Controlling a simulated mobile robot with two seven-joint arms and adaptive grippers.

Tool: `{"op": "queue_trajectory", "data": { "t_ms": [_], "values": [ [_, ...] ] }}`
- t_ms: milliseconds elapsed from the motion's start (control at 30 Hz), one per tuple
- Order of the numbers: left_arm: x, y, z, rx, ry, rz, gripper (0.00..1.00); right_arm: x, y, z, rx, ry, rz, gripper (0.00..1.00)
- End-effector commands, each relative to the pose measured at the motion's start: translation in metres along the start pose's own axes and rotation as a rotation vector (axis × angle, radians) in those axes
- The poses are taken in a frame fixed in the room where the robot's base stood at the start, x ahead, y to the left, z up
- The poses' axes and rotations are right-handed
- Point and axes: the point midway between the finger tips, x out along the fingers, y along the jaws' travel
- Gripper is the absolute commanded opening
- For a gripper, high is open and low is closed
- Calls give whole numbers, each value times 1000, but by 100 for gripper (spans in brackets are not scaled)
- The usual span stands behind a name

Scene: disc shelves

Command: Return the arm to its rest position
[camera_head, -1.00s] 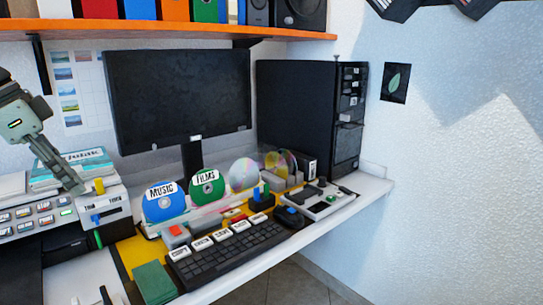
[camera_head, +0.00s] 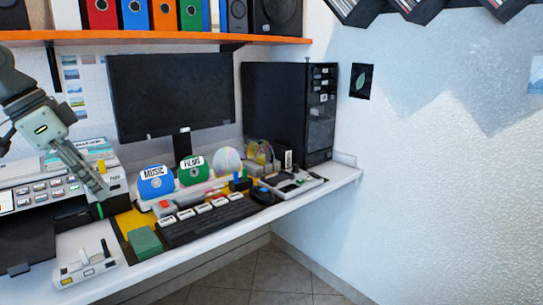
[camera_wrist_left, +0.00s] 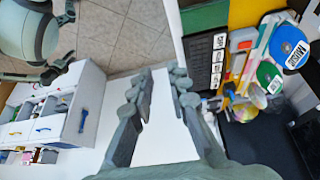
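My left gripper (camera_head: 104,196) comes in from the left in the head view, pointing down in front of the printer. In the left wrist view its two fingers (camera_wrist_left: 163,82) are apart with nothing between them, over a white surface. The blue MUSIC disc (camera_head: 156,183), the green FILMS disc (camera_head: 193,171) and a shiny bare disc (camera_head: 228,160) stand upright in a row on the desk, to the right of the gripper and apart from it.
The printer (camera_head: 37,193) is beside the left gripper. A black keyboard (camera_head: 210,222), a monitor (camera_head: 172,92) and a computer tower (camera_head: 275,112) stand on the white desk. An orange shelf (camera_head: 200,38) runs above.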

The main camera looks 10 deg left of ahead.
Motion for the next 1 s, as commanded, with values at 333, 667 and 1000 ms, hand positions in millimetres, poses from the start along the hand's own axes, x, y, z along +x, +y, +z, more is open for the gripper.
{"op": "queue_trajectory", "data": {
  "t_ms": [333,667,1000],
  "values": [
    [76,75,-96,193,128,254,17,0,-4,-1,2,3,-6,40],
    [115,171,-174,366,242,480,17,0,-3,-1,2,2,-5,40],
    [187,173,-175,239,250,457,17,0,-1,-1,2,1,-2,40]
  ]
}}
